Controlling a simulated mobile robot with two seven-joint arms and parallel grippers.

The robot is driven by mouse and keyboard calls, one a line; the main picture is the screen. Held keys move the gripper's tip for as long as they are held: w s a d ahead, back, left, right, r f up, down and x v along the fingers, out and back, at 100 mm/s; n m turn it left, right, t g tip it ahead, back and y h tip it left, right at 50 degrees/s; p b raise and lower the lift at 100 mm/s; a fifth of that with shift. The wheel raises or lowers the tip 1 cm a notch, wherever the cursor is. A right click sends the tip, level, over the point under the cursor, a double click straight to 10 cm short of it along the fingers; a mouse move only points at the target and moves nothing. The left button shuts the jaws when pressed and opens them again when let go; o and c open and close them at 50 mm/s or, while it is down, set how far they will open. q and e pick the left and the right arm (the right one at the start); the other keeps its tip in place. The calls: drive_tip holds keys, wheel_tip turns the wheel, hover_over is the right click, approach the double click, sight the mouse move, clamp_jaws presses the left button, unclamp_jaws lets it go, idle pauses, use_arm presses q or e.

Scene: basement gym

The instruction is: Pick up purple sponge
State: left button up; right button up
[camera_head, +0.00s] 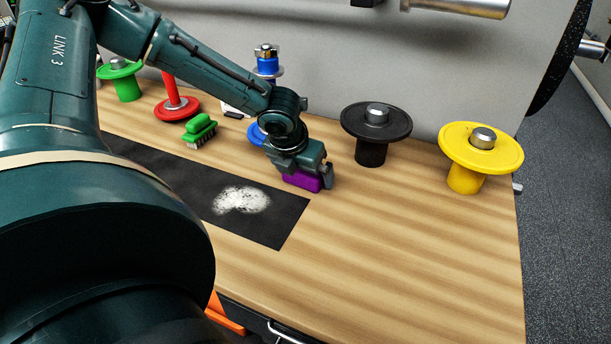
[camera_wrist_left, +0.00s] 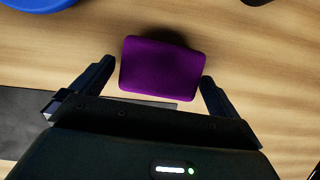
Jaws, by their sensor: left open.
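The purple sponge (camera_head: 302,181) lies on the wooden bench top, close to the far right corner of the black mat (camera_head: 290,215). My left gripper (camera_head: 305,172) is right above it and hides part of it in the head view. In the left wrist view, the purple sponge (camera_wrist_left: 161,68) is a rounded block lying between and slightly beyond the two fingertips of my left gripper (camera_wrist_left: 157,75). The fingers are spread wide, with a gap on each side of the sponge. My right gripper is not in view.
A green brush (camera_head: 200,130) lies left of the gripper. A red stand (camera_head: 177,108), a blue stand (camera_head: 266,65), a black stand (camera_head: 375,125) and a yellow stand (camera_head: 480,150) line the back. White powder (camera_head: 241,200) lies on the mat. The front right bench is clear.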

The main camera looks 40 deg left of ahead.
use_arm(q)
drive_tip(key=shift+w+f, duration=0.1)
drive_tip(key=shift+f, duration=0.2)
drive_tip(key=shift+c, duration=0.2)
drive_tip(key=c, duration=0.6)
drive_tip(key=shift+c, duration=1.2)
drive_tip(key=shift+r, duration=0.15)
